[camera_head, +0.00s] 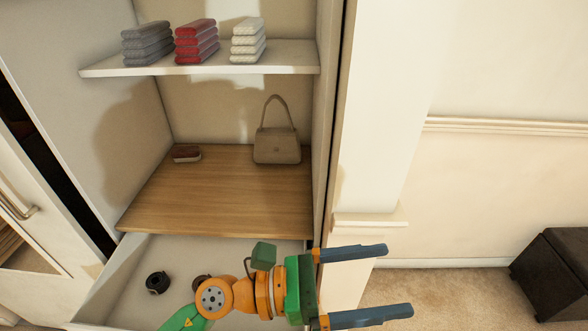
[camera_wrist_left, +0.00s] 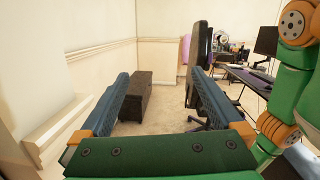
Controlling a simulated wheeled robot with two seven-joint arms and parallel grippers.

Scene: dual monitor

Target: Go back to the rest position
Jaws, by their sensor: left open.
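My left gripper (camera_head: 362,283) is open and empty. It reaches in from the lower left of the head view, in front of the open drawer and the cabinet's right side, with its fingers pointing right. In the left wrist view its two blue fingers (camera_wrist_left: 160,100) stand wide apart with nothing between them. My right gripper does not show in the head view. Green and orange links of my own show at the right edge of the left wrist view.
An open white drawer (camera_head: 130,290) holds dark round items (camera_head: 157,283). Above are a wooden shelf (camera_head: 210,200) with a beige handbag (camera_head: 278,146) and a brush (camera_head: 186,154), and folded towels (camera_head: 197,42). A dark ottoman (camera_head: 555,270) stands right. The wrist view shows an office chair (camera_wrist_left: 199,60) and desk (camera_wrist_left: 250,78).

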